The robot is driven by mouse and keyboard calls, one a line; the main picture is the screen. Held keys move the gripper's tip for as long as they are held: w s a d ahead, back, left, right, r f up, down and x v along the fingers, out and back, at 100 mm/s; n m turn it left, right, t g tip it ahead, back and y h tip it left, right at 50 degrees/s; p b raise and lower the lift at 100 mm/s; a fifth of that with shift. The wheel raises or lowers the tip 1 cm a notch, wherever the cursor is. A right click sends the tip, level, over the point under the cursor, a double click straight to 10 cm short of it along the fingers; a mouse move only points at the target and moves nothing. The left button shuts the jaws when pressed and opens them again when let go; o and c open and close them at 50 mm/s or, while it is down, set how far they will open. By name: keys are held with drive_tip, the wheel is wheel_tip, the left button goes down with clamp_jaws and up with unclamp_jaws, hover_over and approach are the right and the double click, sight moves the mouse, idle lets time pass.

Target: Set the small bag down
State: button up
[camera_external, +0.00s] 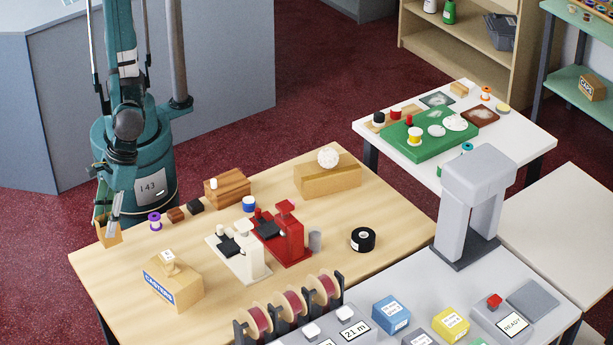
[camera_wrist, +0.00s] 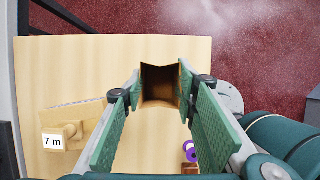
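The small bag is a brown, open-topped bag (camera_wrist: 159,84) seen from above between my two green finger pads in the wrist view. Its dark inside faces the camera. My gripper (camera_wrist: 160,88) is closed to the bag's width, with a fingertip against each side. In the external view the bag (camera_external: 108,236) hangs below my gripper (camera_external: 113,212) at the left corner of the wooden table (camera_external: 130,265). The gap between its bottom and the tabletop cannot be told.
A purple spool (camera_external: 154,221) and small dark blocks stand right of the bag. The CASTERS box (camera_external: 172,285), with a small block on top, stands nearer the front. White (camera_external: 240,255) and red (camera_external: 282,238) devices fill the table's middle. Bare wood lies between bag and box.

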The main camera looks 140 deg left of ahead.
drive_tip(key=shift+f+b, duration=0.65)
drive_tip(key=shift+f, duration=2.25)
drive_tip(key=shift+f+b, duration=0.55)
drive_tip(key=shift+f, duration=1.55)
drive_tip(key=shift+f, duration=0.1)
drive_tip(key=shift+o, duration=1)
drive_tip(key=shift+f, duration=0.1)
drive_tip(key=o, duration=0.5)
drive_tip(key=shift+c, duration=0.2)
